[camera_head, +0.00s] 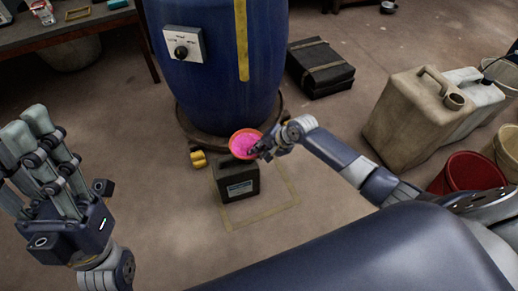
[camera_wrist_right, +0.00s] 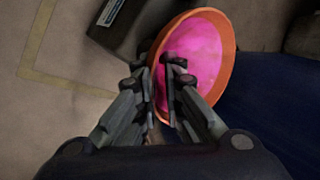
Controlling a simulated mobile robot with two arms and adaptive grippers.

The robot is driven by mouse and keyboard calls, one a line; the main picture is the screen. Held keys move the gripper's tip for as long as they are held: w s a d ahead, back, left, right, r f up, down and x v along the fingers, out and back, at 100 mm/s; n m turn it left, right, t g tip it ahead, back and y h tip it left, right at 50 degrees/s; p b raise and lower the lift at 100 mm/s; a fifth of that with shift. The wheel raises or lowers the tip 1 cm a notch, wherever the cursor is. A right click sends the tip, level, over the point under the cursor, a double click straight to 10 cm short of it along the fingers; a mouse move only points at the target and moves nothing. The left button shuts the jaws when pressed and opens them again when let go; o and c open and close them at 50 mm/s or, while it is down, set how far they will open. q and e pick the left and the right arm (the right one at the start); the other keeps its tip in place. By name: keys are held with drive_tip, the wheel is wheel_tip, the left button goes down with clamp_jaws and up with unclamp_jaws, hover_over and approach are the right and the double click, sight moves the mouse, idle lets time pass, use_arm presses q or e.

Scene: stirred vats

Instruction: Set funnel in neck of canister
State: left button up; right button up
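The orange funnel (camera_head: 245,143), pink inside, is at my right gripper (camera_head: 262,151), over the far top part of the dark canister (camera_head: 237,182). In the right wrist view the funnel (camera_wrist_right: 222,62) has its rim between the two finger sides of my right gripper (camera_wrist_right: 160,82), which is shut on it. The canister (camera_wrist_right: 118,22) shows at the top left there, partly behind the funnel. The canister stands upright on the floor with a label on its front. Its neck is hidden, so I cannot tell whether the funnel touches it. My left gripper (camera_head: 62,150) is open and empty, far left.
A large blue vat (camera_head: 215,80) with a control box stands right behind the canister. Yellow tape (camera_head: 262,212) marks the floor around the canister. Beige jerrycans (camera_head: 415,118) and a red bucket (camera_head: 468,174) stand right. A black case (camera_head: 319,67) lies behind. A table (camera_head: 75,30) is back left.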

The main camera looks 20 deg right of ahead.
drive_tip(key=o, duration=0.4)
drive_tip(key=shift+o, duration=0.2)
